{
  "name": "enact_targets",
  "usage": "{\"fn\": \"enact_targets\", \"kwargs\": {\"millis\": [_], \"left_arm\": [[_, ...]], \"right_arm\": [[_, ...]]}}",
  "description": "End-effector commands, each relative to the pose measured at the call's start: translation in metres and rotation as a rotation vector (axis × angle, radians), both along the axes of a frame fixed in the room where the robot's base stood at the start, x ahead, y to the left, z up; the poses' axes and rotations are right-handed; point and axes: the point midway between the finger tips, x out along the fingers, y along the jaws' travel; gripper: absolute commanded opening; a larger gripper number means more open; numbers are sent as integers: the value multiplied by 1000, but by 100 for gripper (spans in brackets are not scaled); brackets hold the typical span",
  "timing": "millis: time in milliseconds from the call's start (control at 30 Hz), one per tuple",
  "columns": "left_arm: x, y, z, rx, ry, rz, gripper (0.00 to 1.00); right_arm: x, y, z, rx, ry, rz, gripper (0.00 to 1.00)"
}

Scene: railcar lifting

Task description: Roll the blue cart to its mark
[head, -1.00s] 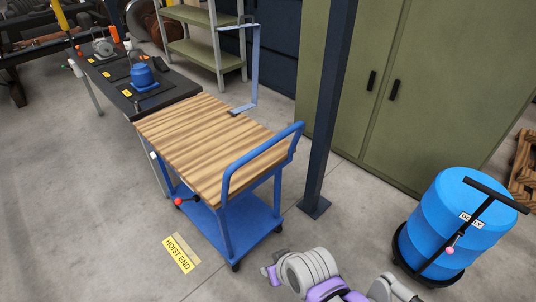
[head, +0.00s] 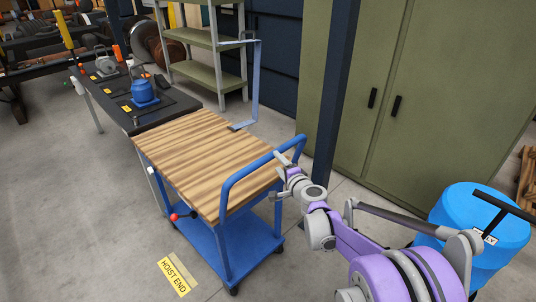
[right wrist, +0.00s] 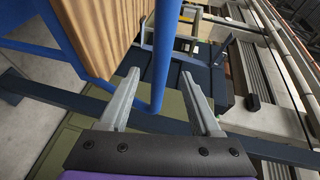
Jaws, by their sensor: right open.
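The blue cart (head: 226,245) has a wooden top (head: 205,155) and a raised blue push handle (head: 240,172) at its near right end. A red knob (head: 174,217) sits low on its left side. A yellow floor label reading HOIST END (head: 173,277) lies in front of the cart, to its left. My right gripper (head: 284,163) is open at the right part of the handle. In the right wrist view, the blue handle bar (right wrist: 163,50) runs between the open fingers (right wrist: 160,100); contact cannot be told. My left gripper is out of view.
A dark bench (head: 150,110) with a blue pot-like part (head: 143,91) adjoins the cart's far left. A dark post (head: 335,110) and green cabinet (head: 390,130) stand to the right. A blue drum (head: 455,200) is at lower right.

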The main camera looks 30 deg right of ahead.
Motion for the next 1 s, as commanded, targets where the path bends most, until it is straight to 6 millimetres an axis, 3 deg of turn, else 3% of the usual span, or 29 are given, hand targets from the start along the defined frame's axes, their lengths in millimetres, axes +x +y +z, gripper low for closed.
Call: {"fn": "enact_targets", "kwargs": {"millis": [300, 500, 933, 1000], "left_arm": [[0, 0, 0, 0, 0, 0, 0], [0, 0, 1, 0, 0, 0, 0], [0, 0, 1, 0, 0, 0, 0], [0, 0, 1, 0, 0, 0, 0]], "right_arm": [[58, -3, -10, -1, 0, 4, 64], [86, -5, -15, -2, 1, 4, 64], [96, -6, -17, -2, 1, 4, 64], [96, -6, -17, -2, 1, 4, 54]]}}
